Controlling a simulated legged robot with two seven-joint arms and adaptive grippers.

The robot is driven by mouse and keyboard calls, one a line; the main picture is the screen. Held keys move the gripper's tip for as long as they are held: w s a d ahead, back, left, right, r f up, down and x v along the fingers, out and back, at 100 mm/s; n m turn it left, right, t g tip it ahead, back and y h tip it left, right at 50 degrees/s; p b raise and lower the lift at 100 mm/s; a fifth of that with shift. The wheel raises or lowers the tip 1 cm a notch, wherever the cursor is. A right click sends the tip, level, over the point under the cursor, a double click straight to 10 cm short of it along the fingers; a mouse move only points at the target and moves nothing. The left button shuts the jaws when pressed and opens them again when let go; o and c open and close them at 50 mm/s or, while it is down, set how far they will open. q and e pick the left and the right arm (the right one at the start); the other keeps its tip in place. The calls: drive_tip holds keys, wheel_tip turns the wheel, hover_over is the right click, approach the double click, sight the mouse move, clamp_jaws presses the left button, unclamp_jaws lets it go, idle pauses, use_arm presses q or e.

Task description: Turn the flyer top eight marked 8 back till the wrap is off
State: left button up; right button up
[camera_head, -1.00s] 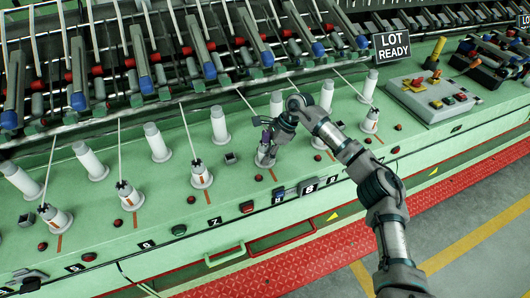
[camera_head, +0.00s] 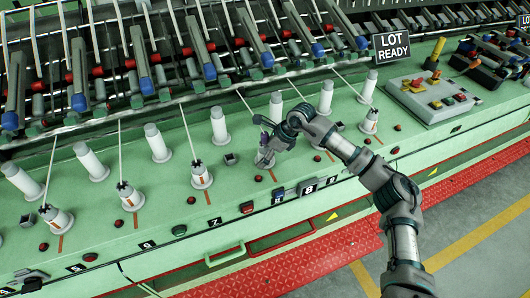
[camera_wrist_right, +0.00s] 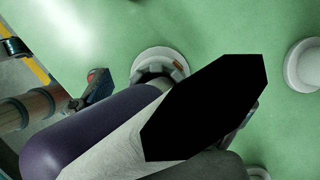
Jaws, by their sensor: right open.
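The flyer top marked 8 (camera_head: 264,160) stands upright in the front row on the green machine, partly hidden by my right gripper (camera_head: 266,138). The gripper is open and sits over its top, its fingers around or close beside it; contact cannot be told. In the right wrist view the pale base (camera_wrist_right: 158,58) shows beyond a large black angular shape (camera_wrist_right: 205,105), with a pale grey surface (camera_wrist_right: 115,150) and a purple rounded surface (camera_wrist_right: 60,145) close to the camera. Any wrap is hidden. My left gripper is not in view.
Neighbouring flyer tops (camera_head: 201,176) and (camera_head: 369,122) stand on either side. A "LOT READY" sign (camera_head: 392,46) stands right.

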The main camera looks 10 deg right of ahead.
drive_tip(key=m+t+h, duration=0.1)
drive_tip(key=m, duration=0.2)
drive_tip(key=shift+f, duration=0.1)
drive_tip(key=m+t+h+b, duration=0.1)
drive_tip(key=m, duration=0.1)
drive_tip(key=shift+m, duration=0.3)
drive_tip(key=shift+w+m, duration=0.1)
drive_tip(key=shift+m, duration=0.5)
drive_tip(key=c, duration=1.7)
drive_tip(key=shift+n+y, duration=0.3)
drive_tip(key=shift+n, duration=0.9)
drive_tip(key=n+g, duration=0.1)
drive_tip(key=n, duration=0.1)
drive_tip(key=n+g+y, duration=0.1)
drive_tip(key=n, duration=0.2)
drive_tip(key=shift+y+p, duration=0.3)
drive_tip(key=n+g, duration=0.3)
drive_tip(key=n, duration=0.2)
